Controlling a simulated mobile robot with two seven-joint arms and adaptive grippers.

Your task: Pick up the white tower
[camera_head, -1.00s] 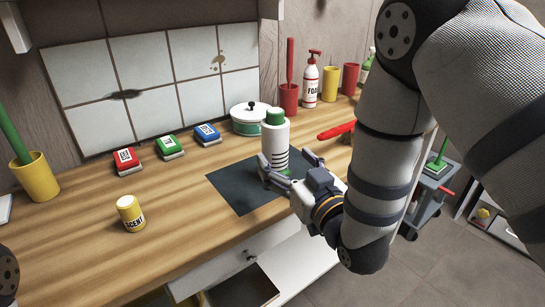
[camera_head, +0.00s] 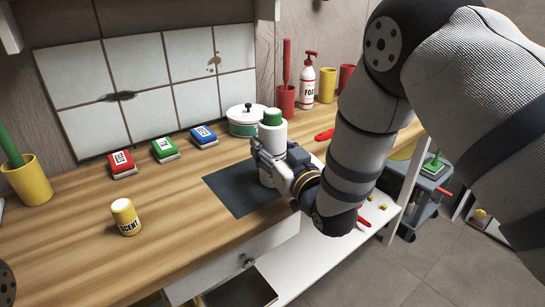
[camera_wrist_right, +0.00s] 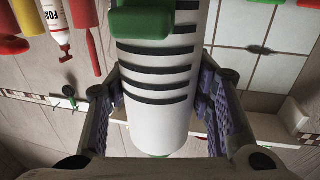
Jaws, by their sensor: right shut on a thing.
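The white tower (camera_head: 271,135) is a white cylinder with a green cap and dark stripes. It stands upright on the dark mat (camera_head: 228,190) on the wooden counter. My right gripper (camera_head: 268,157) is shut on the tower's body below the cap and hides part of it. In the right wrist view the tower (camera_wrist_right: 160,125) sits between the two purple-padded fingers, its stripes and a green part showing. I cannot tell any gap between its base and the mat. My left gripper is out of view.
A green pot (camera_head: 245,122) stands close behind the tower. Red (camera_head: 122,163), green (camera_head: 165,150) and blue (camera_head: 204,136) boxes lie along the tiled wall. A red holder (camera_head: 285,98) and FOAM bottle (camera_head: 308,82) stand at the back.

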